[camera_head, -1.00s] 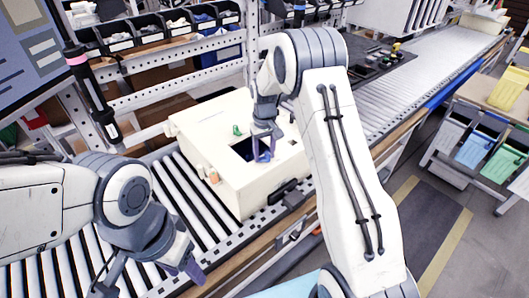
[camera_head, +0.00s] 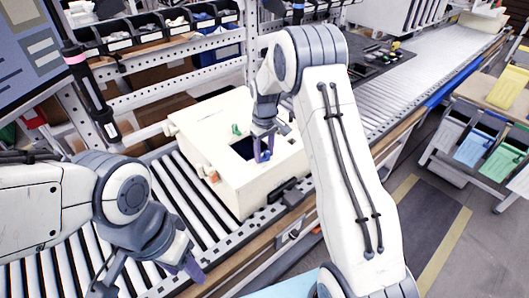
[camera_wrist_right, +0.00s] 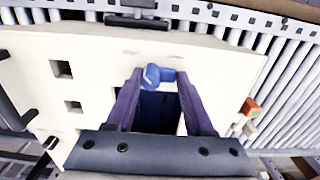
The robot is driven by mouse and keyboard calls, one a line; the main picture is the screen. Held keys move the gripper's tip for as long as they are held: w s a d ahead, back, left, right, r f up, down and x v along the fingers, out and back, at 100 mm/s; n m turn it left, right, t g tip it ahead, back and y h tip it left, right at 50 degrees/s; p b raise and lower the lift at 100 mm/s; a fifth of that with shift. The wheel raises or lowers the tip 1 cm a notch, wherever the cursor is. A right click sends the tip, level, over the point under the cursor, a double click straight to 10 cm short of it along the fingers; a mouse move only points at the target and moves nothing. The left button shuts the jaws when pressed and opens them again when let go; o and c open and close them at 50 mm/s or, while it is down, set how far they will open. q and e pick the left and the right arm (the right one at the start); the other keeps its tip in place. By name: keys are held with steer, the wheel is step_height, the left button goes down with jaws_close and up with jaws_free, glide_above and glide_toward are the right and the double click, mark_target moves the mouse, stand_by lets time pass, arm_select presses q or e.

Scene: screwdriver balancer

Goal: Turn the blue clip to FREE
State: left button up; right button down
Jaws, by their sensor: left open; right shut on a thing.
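The blue clip (camera_wrist_right: 156,75) sits on the top of the cream box (camera_wrist_right: 215,65), at the edge of a dark square opening. It also shows in the head view (camera_head: 266,156). My right gripper (camera_wrist_right: 160,79) points down at the box, with its purple fingers around the clip, shut on it. Faint markings lie on the box beyond the clip, too small to read. The exact turn of the clip is hard to tell. My left gripper (camera_head: 187,270) is open and empty, low over the rollers, apart from the box.
The box (camera_head: 212,130) stands on a roller conveyor (camera_head: 75,235). A green part (camera_head: 236,129) sits on its top. A shelf rack with bins (camera_head: 160,30) stands behind. Colored bins (camera_head: 480,145) are at the far right.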

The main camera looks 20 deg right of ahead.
steer(key=shift+w+r, duration=0.1)
steer(key=shift+w, duration=0.05)
steer(key=shift+c, duration=1.4)
jaws_free()
step_height(320, 180, up, 10)
steer(key=b, duration=0.2)
steer(key=shift+r, duration=0.2)
steer(key=s+a+r+n, duration=0.1)
steer(key=s+a+r, duration=0.1)
steer(key=s+a, duration=0.6)
steer(key=s+a+r+n, duration=0.1)
steer(key=s+a+r, duration=0.1)
steer(key=s+a, duration=0.65)
steer(key=s+f+n+y, duration=0.1)
steer(key=s+f, duration=0.2)
steer(key=s, duration=1.6)
steer(key=shift+a, duration=0.35)
